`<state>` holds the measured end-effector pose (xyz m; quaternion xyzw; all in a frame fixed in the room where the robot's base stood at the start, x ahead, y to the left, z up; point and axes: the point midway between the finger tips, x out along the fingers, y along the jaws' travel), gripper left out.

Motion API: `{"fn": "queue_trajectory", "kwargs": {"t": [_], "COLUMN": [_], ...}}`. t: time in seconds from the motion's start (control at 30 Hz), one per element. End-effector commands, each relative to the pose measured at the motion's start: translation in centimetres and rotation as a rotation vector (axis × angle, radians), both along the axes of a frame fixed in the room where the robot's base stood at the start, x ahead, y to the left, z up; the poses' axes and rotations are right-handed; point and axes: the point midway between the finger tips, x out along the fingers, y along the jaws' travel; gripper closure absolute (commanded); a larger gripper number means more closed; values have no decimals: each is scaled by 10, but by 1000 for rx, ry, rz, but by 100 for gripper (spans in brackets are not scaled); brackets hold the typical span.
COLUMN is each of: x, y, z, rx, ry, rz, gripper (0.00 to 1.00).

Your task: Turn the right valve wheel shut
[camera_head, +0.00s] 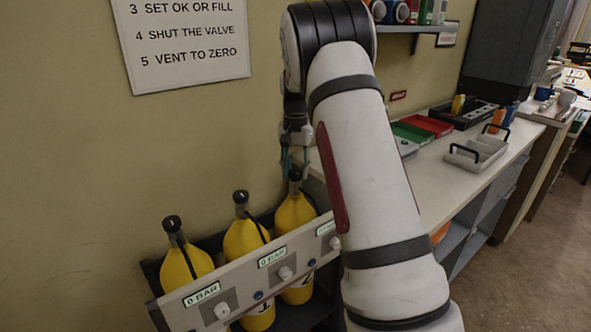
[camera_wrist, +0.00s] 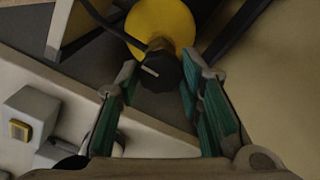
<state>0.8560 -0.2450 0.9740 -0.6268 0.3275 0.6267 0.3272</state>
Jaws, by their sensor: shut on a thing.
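Three yellow cylinders with black valve wheels stand in a dark rack against the wall. The right cylinder (camera_head: 294,213) has its black right valve wheel (camera_head: 295,174) on top, just below my gripper (camera_head: 296,158). In the wrist view this wheel (camera_wrist: 160,71), with a pale mark on it, sits between the green-padded fingers of my gripper (camera_wrist: 160,78). My gripper is shut on the wheel from above. The cylinder's yellow top (camera_wrist: 160,22) shows behind it. The wheel's turn position is unclear.
A grey panel (camera_head: 240,290) with white knobs runs before the cylinders; its left and middle displays read 0 BAR. The left wheel (camera_head: 172,223) and middle wheel (camera_head: 240,196) stand alongside. A counter (camera_head: 440,180) with trays lies right. A procedure sign (camera_head: 185,45) hangs above.

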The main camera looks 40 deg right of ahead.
Motion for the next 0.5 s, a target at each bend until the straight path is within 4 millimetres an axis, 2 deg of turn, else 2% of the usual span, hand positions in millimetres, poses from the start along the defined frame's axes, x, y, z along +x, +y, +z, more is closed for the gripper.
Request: {"fn": "queue_trajectory", "kwargs": {"t": [0.27,0.3,0.37,0.5], "x": [0,0,0,0], "y": [0,0,0,0], "z": [0,0,0,0], "rx": [1,1,1,0], "ry": [-1,-1,-1,0], "rz": [-2,-2,-2,-1], "gripper": [94,59,46,46]}}
